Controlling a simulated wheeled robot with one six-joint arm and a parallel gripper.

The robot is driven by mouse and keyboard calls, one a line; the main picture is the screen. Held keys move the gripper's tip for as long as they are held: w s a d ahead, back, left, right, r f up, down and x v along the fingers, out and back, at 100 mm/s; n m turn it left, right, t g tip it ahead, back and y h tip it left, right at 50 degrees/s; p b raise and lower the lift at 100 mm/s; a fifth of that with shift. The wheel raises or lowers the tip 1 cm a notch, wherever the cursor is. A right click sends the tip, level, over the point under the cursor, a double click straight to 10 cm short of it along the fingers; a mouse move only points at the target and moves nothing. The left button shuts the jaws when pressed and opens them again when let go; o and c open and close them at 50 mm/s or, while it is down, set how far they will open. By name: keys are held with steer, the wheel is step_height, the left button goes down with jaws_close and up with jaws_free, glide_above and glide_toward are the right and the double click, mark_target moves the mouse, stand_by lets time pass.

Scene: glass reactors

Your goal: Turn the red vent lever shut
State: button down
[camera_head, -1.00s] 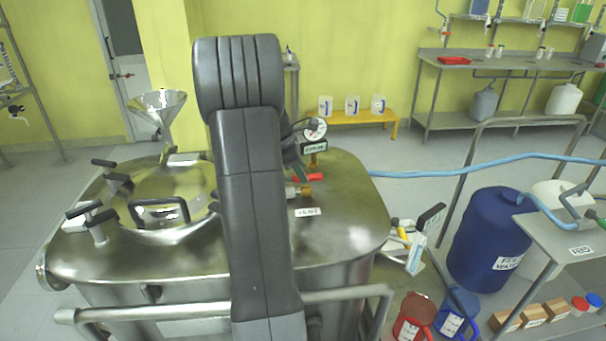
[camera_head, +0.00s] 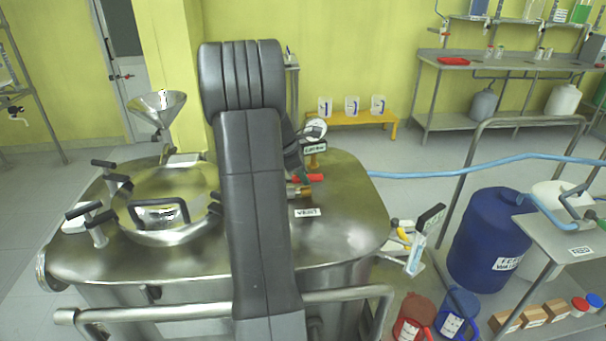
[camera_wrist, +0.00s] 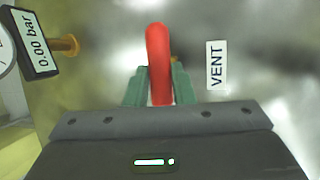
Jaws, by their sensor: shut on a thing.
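The red vent lever (camera_wrist: 157,45) stands between the green fingers of my gripper (camera_wrist: 159,84) in the wrist view, and the fingers are shut on it. In the head view the red lever (camera_head: 309,178) shows at the right of my arm, above the reactor lid, pointing right. The brass valve body (camera_head: 297,191) is partly hidden behind my arm. The white VENT label (camera_wrist: 216,65) lies right of the lever in the wrist view, and in the head view the label (camera_head: 307,212) is on the lid below the valve.
A pressure gauge (camera_head: 315,128) with a display reading 0.00 bar (camera_wrist: 37,45) stands close to the valve. A hatch with a handle (camera_head: 160,212) and clamps is left of my arm. A metal rail (camera_head: 345,294) runs along the front of the reactor.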

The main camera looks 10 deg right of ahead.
steer(key=shift+s+r, duration=0.1)
steer(key=m+p, duration=0.1)
steer(key=s+m+g+p, duration=0.1)
steer(key=m, duration=0.1)
steer(key=s+m+g+p, duration=0.1)
steer(key=shift+s+a+r+m, duration=0.1)
steer(key=shift+s+a+m, duration=0.1)
steer(key=shift+a+m, duration=0.2)
steer(key=m, duration=0.1)
steer(key=s+a+m+g+p, duration=0.1)
steer(key=m, duration=0.1)
steer(key=s+m+p, duration=0.1)
steer(key=shift+a+m+g, duration=0.3)
steer(key=shift+g, duration=0.1)
steer(key=a+m+p, duration=0.1)
steer(key=m, duration=0.1)
steer(key=s+a+m+g+y+p, duration=0.1)
steer(key=m, duration=0.1)
steer(key=shift+s+a+m, duration=0.1)
steer(key=shift+m, duration=0.2)
steer(key=shift+s+a+m+g+y+p, duration=0.1)
steer(key=shift+a+m+g+y+p, duration=0.35)
steer(key=shift+m, duration=0.55)
steer(key=shift+a+m+g+y+p, duration=0.25)
steer(key=shift+a+m+y+p, duration=0.4)
steer(key=shift+m, duration=0.35)
steer(key=shift+a, duration=0.1)
steer(key=c, duration=1.2)
jaws_free()
steer(key=shift+c, duration=0.2)
